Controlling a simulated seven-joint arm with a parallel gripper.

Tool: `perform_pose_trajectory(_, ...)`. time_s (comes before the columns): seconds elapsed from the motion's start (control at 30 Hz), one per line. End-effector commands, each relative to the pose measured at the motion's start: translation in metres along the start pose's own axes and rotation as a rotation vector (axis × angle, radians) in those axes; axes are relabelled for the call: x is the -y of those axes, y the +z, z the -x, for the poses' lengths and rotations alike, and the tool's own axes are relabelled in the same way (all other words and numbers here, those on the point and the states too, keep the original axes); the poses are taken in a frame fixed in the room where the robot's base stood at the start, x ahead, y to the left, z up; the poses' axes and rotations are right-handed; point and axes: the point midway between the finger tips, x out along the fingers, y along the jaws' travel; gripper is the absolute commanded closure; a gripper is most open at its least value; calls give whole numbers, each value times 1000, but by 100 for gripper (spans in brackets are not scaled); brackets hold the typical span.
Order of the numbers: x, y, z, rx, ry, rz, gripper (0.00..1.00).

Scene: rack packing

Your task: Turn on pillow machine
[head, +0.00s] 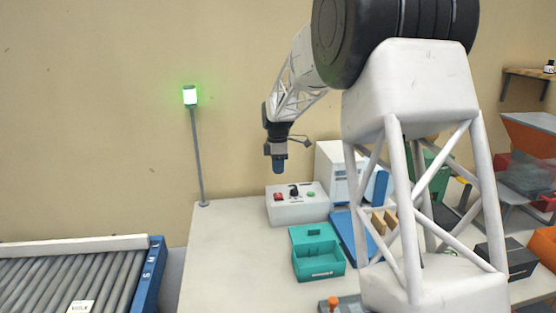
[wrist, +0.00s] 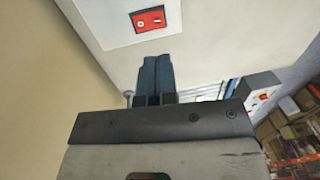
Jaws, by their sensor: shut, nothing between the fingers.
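A light grey control box (head: 298,212) stands on the table with a red switch (head: 279,197), a dark knob (head: 294,190) and a green button (head: 311,194) on its top. My gripper (head: 279,168) points down above this box, apart from it, with its blue fingers together and empty. In the wrist view, the closed fingers (wrist: 153,62) show just below a red rocker switch (wrist: 148,19) with white marks on a white panel. A white machine (head: 333,166) with blue parts stands behind the box. No label naming the pillow machine is readable.
An open teal box (head: 318,265) stands in front of the control box. A pole with a lit green lamp (head: 190,96) rises at the table's back left. A roller conveyor (head: 75,280) lies at the lower left. The table's left part is bare.

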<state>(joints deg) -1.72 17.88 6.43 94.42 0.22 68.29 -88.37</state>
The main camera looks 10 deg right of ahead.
Motion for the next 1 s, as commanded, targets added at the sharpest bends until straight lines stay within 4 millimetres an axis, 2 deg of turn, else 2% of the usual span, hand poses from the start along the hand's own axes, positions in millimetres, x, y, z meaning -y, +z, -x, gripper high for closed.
perform_pose_trajectory(0.3, 0, 0, -50, 0, -1, 0, 100)
perform_pose_trajectory(0.5, 0, 0, -74, 0, -2, 0, 100)
perform_pose_trajectory(0.7, 0, 0, -86, 0, 1, 0, 100)
perform_pose_trajectory(1.0, 0, 0, -88, 0, 1, 0, 100)
